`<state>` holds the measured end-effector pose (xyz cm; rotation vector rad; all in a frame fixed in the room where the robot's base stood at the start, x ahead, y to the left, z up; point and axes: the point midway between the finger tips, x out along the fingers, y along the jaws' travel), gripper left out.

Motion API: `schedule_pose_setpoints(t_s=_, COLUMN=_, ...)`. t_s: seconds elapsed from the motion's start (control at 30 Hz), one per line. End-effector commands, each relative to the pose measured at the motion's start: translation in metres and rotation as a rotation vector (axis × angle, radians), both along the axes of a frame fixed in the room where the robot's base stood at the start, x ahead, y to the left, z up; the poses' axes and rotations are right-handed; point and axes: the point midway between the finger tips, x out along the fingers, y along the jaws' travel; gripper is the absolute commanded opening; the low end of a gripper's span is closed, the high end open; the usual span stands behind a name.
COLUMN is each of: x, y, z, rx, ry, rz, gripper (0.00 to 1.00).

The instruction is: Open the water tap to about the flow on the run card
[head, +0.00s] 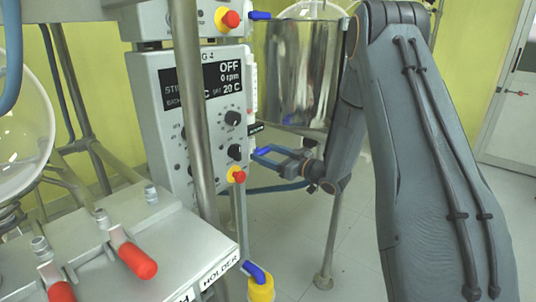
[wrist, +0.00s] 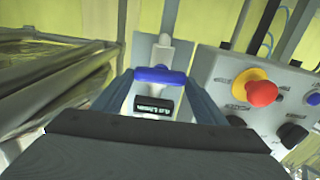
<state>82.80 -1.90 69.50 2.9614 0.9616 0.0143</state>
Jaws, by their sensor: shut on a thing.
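In the wrist view the blue tap handle (wrist: 160,75) lies crosswise on a pale valve body, between the two fingers of my gripper (wrist: 158,80). The gripper is shut on this handle. A small dark display (wrist: 154,105) with light characters sits just below the handle; its figure is too blurred to read surely. In the head view my gripper (head: 268,158) reaches in from the right to the blue handle (head: 262,150) beside the control box. The fingers hide part of the tap there. No readable run card shows.
The control box (head: 160,120) reads OFF, 0 rpm and 20 C. Its red-and-yellow stop button (wrist: 255,86) is close right of my gripper in the wrist view. A steel vessel (head: 300,65) stands behind. A metal post (head: 193,110) crosses the box front. Red-handled valves (head: 137,260) are at lower left.

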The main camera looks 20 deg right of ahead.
Motion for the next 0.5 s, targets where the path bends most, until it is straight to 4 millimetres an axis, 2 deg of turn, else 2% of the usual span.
schedule_pose_setpoints(t_s=0.27, x=-0.0006, y=0.0005, z=0.0004, rx=-0.125, ry=-0.09, rz=0.0, gripper=0.43)
schedule_pose_setpoints(t_s=0.5, x=-0.0012, y=0.0015, z=-0.0004, rx=-0.302, ry=-0.218, rz=0.0, gripper=0.43)
